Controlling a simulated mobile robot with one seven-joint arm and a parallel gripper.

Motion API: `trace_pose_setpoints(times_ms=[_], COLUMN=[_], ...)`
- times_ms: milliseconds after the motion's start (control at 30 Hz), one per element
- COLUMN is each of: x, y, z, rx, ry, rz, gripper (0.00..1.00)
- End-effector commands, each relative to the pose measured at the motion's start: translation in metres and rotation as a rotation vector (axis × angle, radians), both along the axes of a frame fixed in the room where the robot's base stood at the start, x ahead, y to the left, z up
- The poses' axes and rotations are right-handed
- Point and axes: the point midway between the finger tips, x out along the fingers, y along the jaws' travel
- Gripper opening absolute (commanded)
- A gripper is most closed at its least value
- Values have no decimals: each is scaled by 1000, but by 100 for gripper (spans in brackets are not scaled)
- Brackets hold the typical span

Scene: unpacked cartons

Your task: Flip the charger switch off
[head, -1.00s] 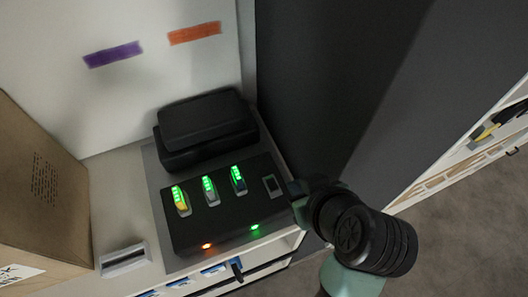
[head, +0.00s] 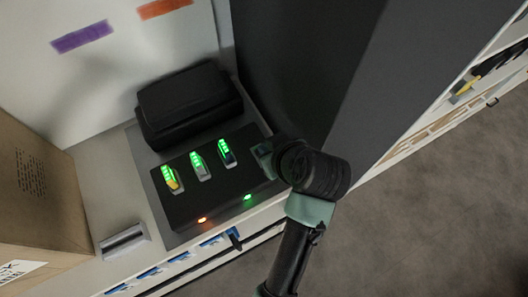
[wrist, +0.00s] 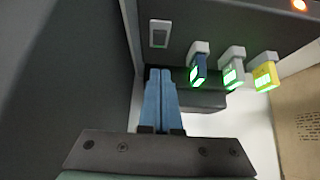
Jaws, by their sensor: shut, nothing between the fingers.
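The black charger (head: 213,192) lies on the counter with three lit batteries in it. In the wrist view its small rocker switch (wrist: 159,34) sits in a pale frame, apart from the batteries. In the head view my arm hides the switch. My gripper (wrist: 160,72) is shut and empty, its blue fingers together, with the tips just short of the switch in the wrist picture. I cannot tell whether they touch the charger. In the head view my gripper (head: 262,157) is at the charger's right end. An orange light (head: 202,220) and a green light (head: 248,197) glow on the charger's front.
A black case (head: 188,103) stands behind the charger. A dark grey panel (head: 290,70) rises close on the right. A cardboard box (head: 40,200) and a small grey holder (head: 124,242) stand to the left. Open floor (head: 430,220) lies at right.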

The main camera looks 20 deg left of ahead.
Motion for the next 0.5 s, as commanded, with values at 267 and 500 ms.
trace_pose_setpoints(times_ms=[267, 500], x=[9, 8], y=[10, 8], z=[-43, -60], rx=[0, -1], ry=[4, -1], rz=[-2, -1], gripper=[0, 0])
